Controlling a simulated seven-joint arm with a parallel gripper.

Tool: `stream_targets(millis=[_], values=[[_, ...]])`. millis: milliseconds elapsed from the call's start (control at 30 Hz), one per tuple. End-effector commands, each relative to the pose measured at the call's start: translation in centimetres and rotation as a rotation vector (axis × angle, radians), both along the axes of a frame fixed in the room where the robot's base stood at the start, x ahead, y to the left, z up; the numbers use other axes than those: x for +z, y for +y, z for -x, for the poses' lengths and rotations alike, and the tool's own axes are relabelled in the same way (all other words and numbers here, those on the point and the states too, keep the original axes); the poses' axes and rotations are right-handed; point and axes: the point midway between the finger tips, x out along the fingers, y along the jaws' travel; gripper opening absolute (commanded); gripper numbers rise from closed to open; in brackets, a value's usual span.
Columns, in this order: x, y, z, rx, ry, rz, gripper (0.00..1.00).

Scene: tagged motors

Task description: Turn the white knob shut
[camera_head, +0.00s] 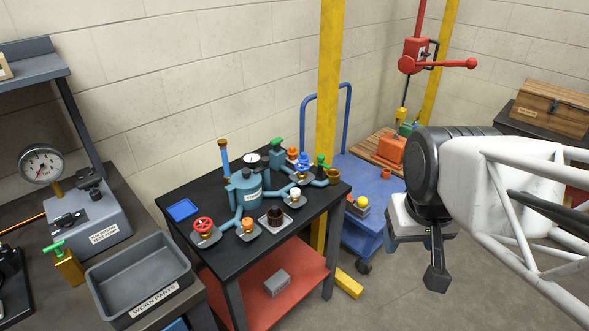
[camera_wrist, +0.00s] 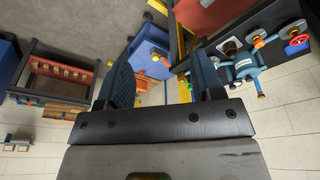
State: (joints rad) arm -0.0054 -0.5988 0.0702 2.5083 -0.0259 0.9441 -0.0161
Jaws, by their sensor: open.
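The white knob (camera_head: 295,192) is a small round knob on a grey base plate at the right front of the blue-grey tank and pipe assembly (camera_head: 246,190), on the black table. The assembly shows in the wrist view (camera_wrist: 244,68) at upper right, where I cannot pick out the white knob. My gripper (camera_head: 415,250) is at the right in the head view, well apart from the knob, past the blue cart. In the wrist view its two fingers (camera_wrist: 163,82) are spread, with nothing between them.
Around the white knob stand a red handwheel (camera_head: 204,225), an orange knob (camera_head: 246,225), a blue valve (camera_head: 303,163), green handles and a brown cup (camera_head: 274,214). A blue cart (camera_head: 365,190) and a yellow post (camera_head: 329,80) stand beside the table.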

Motion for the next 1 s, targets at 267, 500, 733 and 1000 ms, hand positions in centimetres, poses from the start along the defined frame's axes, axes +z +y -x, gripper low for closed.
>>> stream_targets(millis=[267,500,733,1000], values=[[0.5,0.8,-4.5,0.137,0.045,0.054,0.61],[0.6,1.8,-9.1,0.277,0.088,0.106,0.61],[0.1,3.2,-13.6,0.413,0.130,0.154,0.61],[-1.0,5.1,-18.9,0.573,0.181,0.209,0.61]])
